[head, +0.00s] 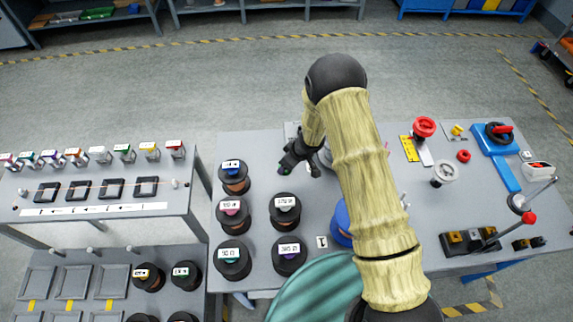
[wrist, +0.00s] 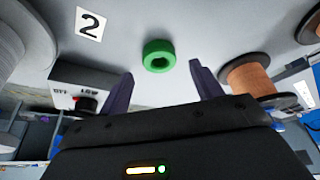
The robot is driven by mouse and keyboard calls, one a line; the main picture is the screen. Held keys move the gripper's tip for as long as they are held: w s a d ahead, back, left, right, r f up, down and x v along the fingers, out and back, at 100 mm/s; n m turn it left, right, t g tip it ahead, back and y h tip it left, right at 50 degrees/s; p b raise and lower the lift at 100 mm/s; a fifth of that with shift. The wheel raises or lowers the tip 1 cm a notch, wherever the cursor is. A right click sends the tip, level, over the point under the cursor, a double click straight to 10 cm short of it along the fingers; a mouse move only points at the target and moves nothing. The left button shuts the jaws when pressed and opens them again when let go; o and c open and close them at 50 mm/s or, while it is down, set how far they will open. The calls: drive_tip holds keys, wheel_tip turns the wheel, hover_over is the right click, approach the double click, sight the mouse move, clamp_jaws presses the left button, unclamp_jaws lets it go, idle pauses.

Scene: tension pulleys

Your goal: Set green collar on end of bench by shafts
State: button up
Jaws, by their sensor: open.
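The green collar (wrist: 158,56) is a small thick ring with a dark hole. In the wrist view it appears against the grey bench top, just beyond and between the fingertips of my gripper (wrist: 161,69). The fingers are open, with a gap on each side of the collar. In the head view my gripper (head: 298,157) is low over the left part of the main bench (head: 262,150), beside the spools; I cannot make out the collar surely there. Several short upright posts (head: 90,252) stand at the lower left bench; I cannot tell whether these are the shafts.
Black-flanged spools with labels (head: 233,212) stand close left of my gripper; a copper-coloured spool (wrist: 250,78) is near the right finger. A label marked 2 (wrist: 90,24) lies near the collar. A left bench (head: 200,165) holds square frames and tagged parts. Red-handled fixtures (head: 424,127) stand right.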

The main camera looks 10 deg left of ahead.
drive_tip(key=p+v, duration=0.1)
drive_tip(key=v, duration=0.7)
drive_tip(key=shift+r, duration=0.25)
drive_tip(key=shift+d, duration=0.1)
drive_tip(key=s+d+r+m+t+h, duration=0.25)
drive_tip(key=d+r+m, duration=0.35)
drive_tip(key=d+r, duration=0.8)
drive_tip(key=s+d+r+m+g, duration=0.1)
drive_tip(key=s+d+r+m, duration=0.2)
drive_tip(key=s, duration=0.4)
drive_tip(key=s+d+r+m+g+h, duration=0.1)
drive_tip(key=s+d+r+m, duration=0.2)
drive_tip(key=s+d+r, duration=0.2)
drive_tip(key=s, duration=0.3)
drive_tip(key=shift+s, duration=0.2)
